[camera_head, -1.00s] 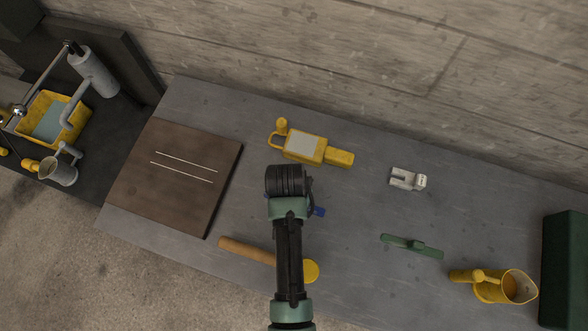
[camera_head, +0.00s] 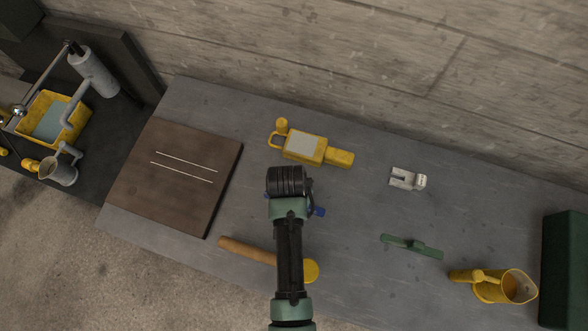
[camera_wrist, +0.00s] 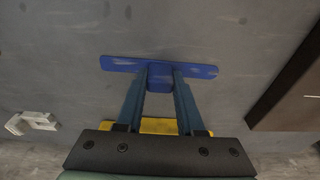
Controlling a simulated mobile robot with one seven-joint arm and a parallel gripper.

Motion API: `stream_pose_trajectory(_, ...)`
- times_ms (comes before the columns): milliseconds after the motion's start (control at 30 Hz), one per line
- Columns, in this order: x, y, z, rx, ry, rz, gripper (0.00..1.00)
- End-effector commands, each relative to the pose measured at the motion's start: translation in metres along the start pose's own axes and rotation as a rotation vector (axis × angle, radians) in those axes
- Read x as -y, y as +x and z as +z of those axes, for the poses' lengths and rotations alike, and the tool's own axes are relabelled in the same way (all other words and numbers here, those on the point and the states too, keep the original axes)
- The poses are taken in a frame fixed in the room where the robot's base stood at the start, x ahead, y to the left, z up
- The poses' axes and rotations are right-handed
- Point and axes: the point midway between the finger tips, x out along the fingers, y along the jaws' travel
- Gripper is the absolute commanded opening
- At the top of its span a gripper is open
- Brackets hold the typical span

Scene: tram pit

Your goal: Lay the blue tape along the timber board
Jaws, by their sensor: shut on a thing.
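The blue tape (camera_wrist: 118,64) is a long flat blue strip with a raised block at its middle. It lies crosswise between my fingertips in the wrist view. My gripper (camera_wrist: 160,78) is shut on that block. In the head view my wrist hides most of the tape, and one blue end (camera_head: 319,211) shows to the right. I cannot tell whether the tape touches the bench or is just above it. The timber board (camera_head: 174,190), dark brown with two thin white lines, lies flat to the left. Its edge also shows at the right of the wrist view (camera_wrist: 292,82).
A yellow device (camera_head: 305,146) lies behind my gripper. A wooden-handled mallet (camera_head: 246,251) lies partly under my arm. A white bracket (camera_head: 406,179), green tool (camera_head: 412,246), yellow jug (camera_head: 493,287) and dark green box (camera_head: 566,270) are to the right. Bare bench separates gripper and board.

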Motion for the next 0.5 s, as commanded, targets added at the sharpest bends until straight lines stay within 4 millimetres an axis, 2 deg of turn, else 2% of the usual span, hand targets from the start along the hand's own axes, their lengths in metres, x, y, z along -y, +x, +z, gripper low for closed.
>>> stream_pose_trajectory(133,0.000,-0.003,-0.001,-0.001,0.000,0.000,0.00)
stream_pose_trajectory(233,0.000,-0.011,-0.003,-0.003,0.000,-0.001,0.00)
stream_pose_trajectory(500,0.001,-0.062,-0.011,-0.006,0.000,-0.002,0.00)
